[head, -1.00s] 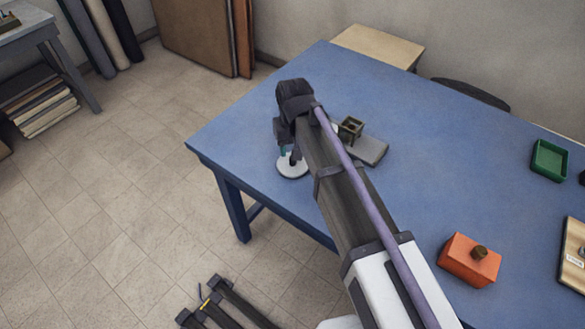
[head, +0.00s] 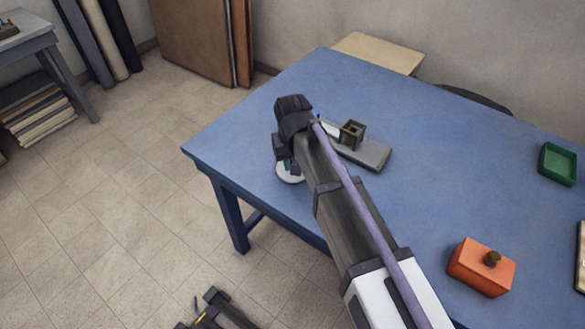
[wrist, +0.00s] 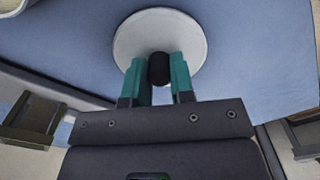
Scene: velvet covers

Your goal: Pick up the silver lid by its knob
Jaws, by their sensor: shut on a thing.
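The silver lid (wrist: 130,40) is a pale round disc with a dark knob (wrist: 159,69) at its middle. My gripper (wrist: 157,58) has its two teal fingers on either side of the knob and is shut on it. In the head view the lid (head: 288,179) shows as a pale rim under my gripper (head: 287,165), near the left corner of the blue table (head: 420,150). My wrist hides most of the lid there. I cannot tell whether the lid rests on the table or is slightly raised.
A grey slab (head: 365,153) with a small square brass-coloured holder (head: 352,132) lies just right of my gripper. An orange box (head: 480,270) with a brown knob stands at the lower right, a green tray (head: 557,163) at the far right. The table's middle is clear.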

